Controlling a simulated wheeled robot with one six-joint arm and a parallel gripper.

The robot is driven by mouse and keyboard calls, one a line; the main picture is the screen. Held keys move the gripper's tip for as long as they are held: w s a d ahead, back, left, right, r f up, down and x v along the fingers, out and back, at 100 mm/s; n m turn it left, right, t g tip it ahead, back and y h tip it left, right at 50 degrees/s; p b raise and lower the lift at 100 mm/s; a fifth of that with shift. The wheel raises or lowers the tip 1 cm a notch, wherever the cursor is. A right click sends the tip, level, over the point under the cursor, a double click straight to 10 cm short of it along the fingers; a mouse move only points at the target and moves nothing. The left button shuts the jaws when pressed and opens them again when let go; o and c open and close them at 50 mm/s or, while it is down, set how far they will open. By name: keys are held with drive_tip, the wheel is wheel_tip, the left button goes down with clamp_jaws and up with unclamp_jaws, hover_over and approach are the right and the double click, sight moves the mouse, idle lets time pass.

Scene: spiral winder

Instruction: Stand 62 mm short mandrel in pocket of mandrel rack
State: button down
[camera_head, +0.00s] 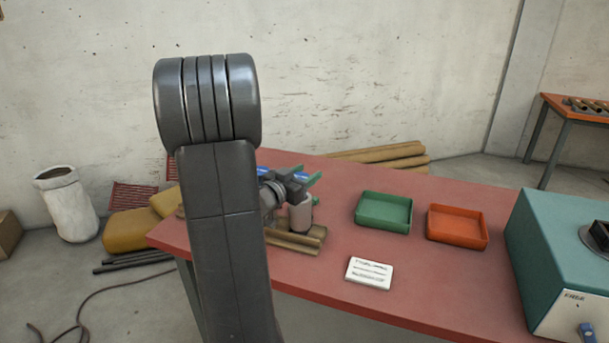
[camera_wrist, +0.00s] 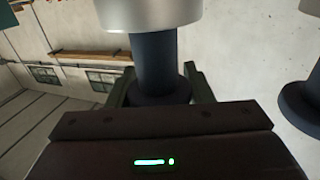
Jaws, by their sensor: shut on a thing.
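My gripper (camera_head: 303,187) is over the left part of the red table, partly hidden behind my own arm in the head view. It is shut on the dark shaft of a mandrel with a pale metal body (camera_head: 300,217). In the wrist view the mandrel's dark shaft (camera_wrist: 155,62) runs between the fingers, with a round flange below and the silver body at the top edge. The tan wooden rack (camera_head: 303,246) lies beneath and beside the mandrel. I cannot tell whether the mandrel touches it. Its pockets are mostly hidden.
A green tray (camera_head: 384,226) and an orange tray (camera_head: 457,242) lie to the right. A white card (camera_head: 369,273) lies in front, and a teal machine (camera_head: 560,245) stands at the right edge. Another dark flanged shaft (camera_wrist: 308,98) shows at the right of the wrist view.

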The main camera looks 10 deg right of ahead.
drive_tip(key=c, duration=0.6)
unclamp_jaws()
drive_tip(key=shift+s+a, duration=0.1)
drive_tip(key=v, duration=1.3)
drive_tip(key=shift+s+a, duration=0.2)
drive_tip(key=shift+w, duration=0.1)
drive_tip(key=x, duration=1.4)
drive_tip(key=shift+a+r+p, duration=0.1)
drive_tip(key=shift+r+p, duration=0.25)
drive_tip(key=shift+r, duration=0.15)
drive_tip(key=shift+f, duration=0.1)
